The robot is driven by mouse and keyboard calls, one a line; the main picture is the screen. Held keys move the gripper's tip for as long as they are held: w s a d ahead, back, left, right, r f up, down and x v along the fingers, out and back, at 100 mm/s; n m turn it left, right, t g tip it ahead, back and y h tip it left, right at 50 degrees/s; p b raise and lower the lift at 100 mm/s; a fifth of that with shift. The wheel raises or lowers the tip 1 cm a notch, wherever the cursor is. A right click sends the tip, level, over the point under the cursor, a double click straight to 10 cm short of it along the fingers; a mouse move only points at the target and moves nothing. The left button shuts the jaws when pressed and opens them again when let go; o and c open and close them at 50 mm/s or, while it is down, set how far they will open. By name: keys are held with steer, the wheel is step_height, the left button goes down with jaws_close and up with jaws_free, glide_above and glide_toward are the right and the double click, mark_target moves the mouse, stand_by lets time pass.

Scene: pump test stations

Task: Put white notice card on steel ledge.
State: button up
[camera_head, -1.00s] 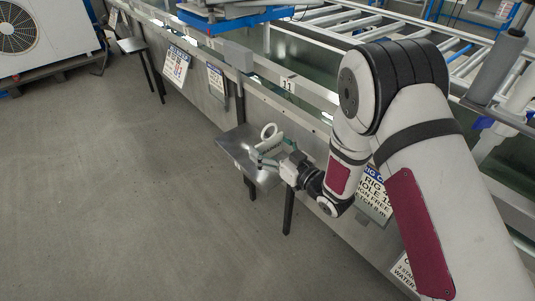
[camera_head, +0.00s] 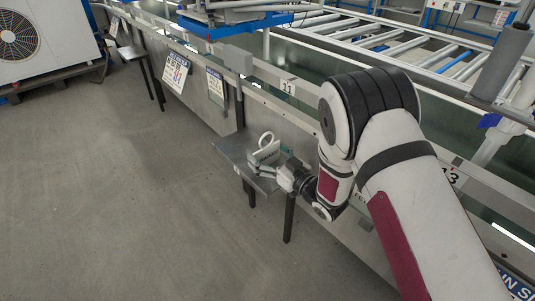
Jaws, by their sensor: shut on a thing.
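The steel ledge (camera_head: 232,146) is a small grey plate on dark legs, standing against the long tank wall in the middle of the view. My gripper (camera_head: 255,164) is at the ledge's right part, with its fingers pointing left over the plate. It is shut on a small pale flat thing, which looks like the white notice card (camera_head: 264,153). The card is tilted, and the fingers hide part of it. I cannot tell whether it touches the plate. A white ring (camera_head: 267,139) stands just behind the card.
Notice boards (camera_head: 176,70) hang on the tank wall to the left. A second small ledge (camera_head: 132,52) stands farther back. A roller conveyor (camera_head: 400,42) runs behind the tank. The grey floor (camera_head: 110,200) on the left is clear.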

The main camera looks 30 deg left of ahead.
steer(key=o, duration=1.1)
steer(key=shift+r, duration=0.15)
steer(key=p+v, duration=0.4)
steer(key=v, duration=0.8)
